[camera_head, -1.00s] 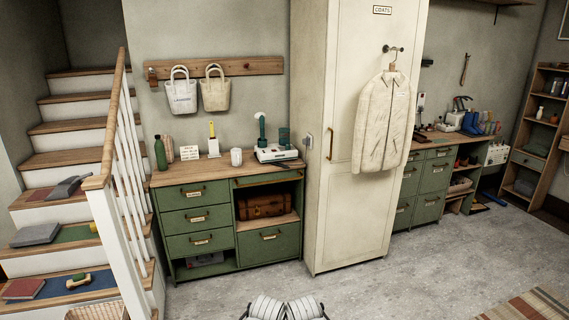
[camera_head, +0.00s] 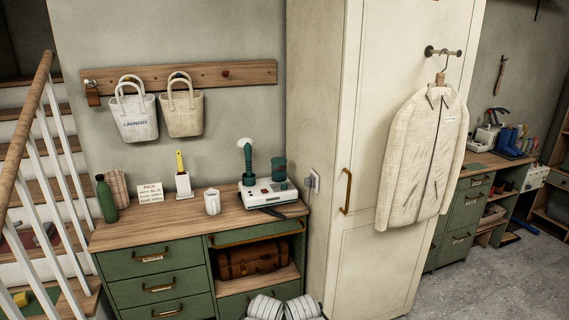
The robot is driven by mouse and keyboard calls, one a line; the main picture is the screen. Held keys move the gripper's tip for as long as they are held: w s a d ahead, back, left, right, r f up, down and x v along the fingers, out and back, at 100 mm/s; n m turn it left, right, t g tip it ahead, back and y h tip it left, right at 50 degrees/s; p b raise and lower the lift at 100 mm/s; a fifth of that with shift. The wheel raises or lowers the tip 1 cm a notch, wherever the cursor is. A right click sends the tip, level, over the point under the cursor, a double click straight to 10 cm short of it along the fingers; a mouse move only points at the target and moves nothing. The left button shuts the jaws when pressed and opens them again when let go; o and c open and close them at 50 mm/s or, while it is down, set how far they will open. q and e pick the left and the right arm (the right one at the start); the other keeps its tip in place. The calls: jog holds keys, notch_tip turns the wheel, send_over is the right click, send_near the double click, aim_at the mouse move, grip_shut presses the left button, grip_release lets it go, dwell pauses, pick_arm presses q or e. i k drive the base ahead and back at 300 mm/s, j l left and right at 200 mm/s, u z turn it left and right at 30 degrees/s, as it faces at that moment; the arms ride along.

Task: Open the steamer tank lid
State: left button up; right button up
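A white steamer base (camera_head: 268,194) stands at the right end of the wooden counter top. A dark green tank (camera_head: 278,168) sits on its right side, with a darker top that looks closed; I cannot make out the lid clearly. A green steamer handle with a pale head (camera_head: 246,155) stands upright on its left side. Pale rounded parts of my own body show at the bottom middle, below the counter. Neither of my grippers can be made out.
A white mug (camera_head: 212,201) stands left of the steamer. A green bottle (camera_head: 106,198), a small sign (camera_head: 150,193) and a holder with a yellow-handled tool (camera_head: 182,181) stand further left. The tall cream cabinet (camera_head: 345,110) rises close on the right. Stair railings (camera_head: 50,150) border the left.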

aim_at(280, 161)
jog(key=i+j+z, duration=0.1)
jog(key=i+z, duration=0.25)
jog(key=i, duration=0.2)
jog(key=i+j+z, duration=0.35)
jog(key=i, duration=0.2)
jog(key=i+j+z, duration=0.35)
jog(key=i, duration=0.15)
